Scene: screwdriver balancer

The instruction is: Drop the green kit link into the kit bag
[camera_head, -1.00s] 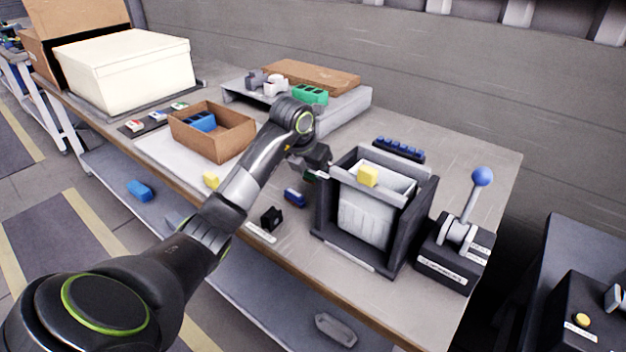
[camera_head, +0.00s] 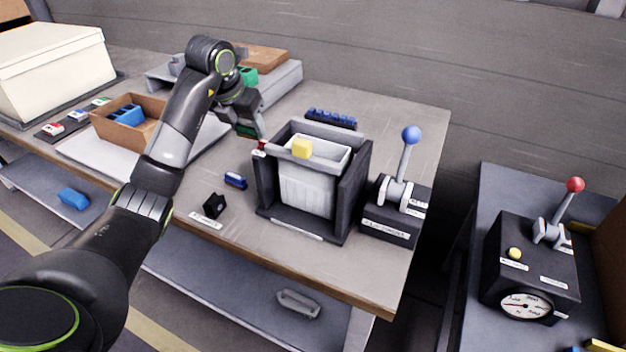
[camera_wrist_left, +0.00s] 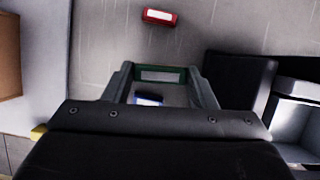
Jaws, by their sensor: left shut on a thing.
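My left gripper (camera_head: 250,132) is shut on the green kit link (camera_head: 246,131), held above the bench, left of and behind the kit bag. In the left wrist view the green link (camera_wrist_left: 160,74), with a pale label, spans between the fingertips (camera_wrist_left: 160,85). The kit bag (camera_head: 306,190) is a pale grey open-topped bag standing in a dark frame (camera_head: 354,185). A yellow block (camera_head: 302,148) shows at its mouth. The bag's edge (camera_wrist_left: 297,118) shows at the right of the left wrist view. My right gripper is not in view.
A red link (camera_wrist_left: 160,17) and a blue link (camera_head: 235,180) lie on the bench near the frame. A black block (camera_head: 214,205) sits in front. A blue-knobbed lever box (camera_head: 390,226) stands right of the frame. A cardboard tray (camera_head: 128,125) is at left.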

